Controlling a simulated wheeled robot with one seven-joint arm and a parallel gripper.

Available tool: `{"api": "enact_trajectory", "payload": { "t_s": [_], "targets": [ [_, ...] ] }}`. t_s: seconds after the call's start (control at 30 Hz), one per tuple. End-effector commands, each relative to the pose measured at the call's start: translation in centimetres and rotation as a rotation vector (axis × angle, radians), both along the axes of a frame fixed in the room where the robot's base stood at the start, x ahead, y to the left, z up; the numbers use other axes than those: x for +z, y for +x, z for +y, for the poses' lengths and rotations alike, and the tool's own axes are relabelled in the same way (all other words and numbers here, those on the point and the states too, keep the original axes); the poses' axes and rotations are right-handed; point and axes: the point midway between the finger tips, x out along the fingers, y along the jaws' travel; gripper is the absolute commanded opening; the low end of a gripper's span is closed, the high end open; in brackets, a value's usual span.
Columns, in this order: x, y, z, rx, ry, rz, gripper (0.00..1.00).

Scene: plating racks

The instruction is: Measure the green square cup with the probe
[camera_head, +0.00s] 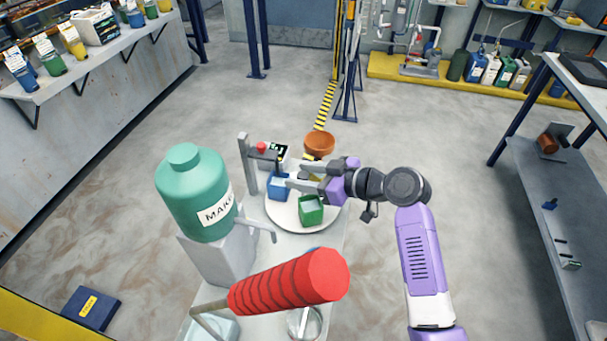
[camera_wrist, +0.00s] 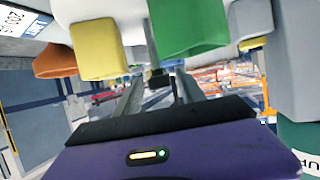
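The green square cup (camera_head: 311,211) stands on the near side of a round white turntable (camera_head: 283,217). In the wrist view, which looks upside down, the green cup (camera_wrist: 187,28) is at the top centre. A dark, slim probe (camera_head: 278,164) hangs from the stand's arm above the blue cup (camera_head: 278,187). My gripper (camera_head: 288,174) reaches in from the right, behind the green cup, with its fingers apart. In the wrist view a dark piece (camera_wrist: 158,78), likely the probe, shows between or beyond the fingers; contact cannot be told.
A yellow cup (camera_wrist: 98,52) and an orange bowl (camera_head: 319,142) are on the far side. A post (camera_head: 246,165) and a meter (camera_head: 277,153) stand at the table's back left. A green jug (camera_head: 195,195) and a red ribbed cylinder (camera_head: 290,283) crowd the near side. Open floor lies right.

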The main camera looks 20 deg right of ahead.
Motion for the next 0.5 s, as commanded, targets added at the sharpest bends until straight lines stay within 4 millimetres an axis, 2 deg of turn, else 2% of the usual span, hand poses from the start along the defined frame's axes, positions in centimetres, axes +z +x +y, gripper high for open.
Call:
{"api": "enact_trajectory", "payload": {
  "t_s": [0.03, 0.2, 0.23, 0.5],
  "targets": [
    [0.00, -0.01, -0.01, 0.000, 0.000, 0.000, 0.36],
    [0.00, -0.03, -0.02, 0.000, 0.000, 0.000, 0.03],
    [0.00, -0.03, -0.01, 0.000, 0.000, 0.000, 0.00],
    [0.01, -0.04, -0.02, 0.000, 0.001, 0.001, 0.00]
  ]
}}
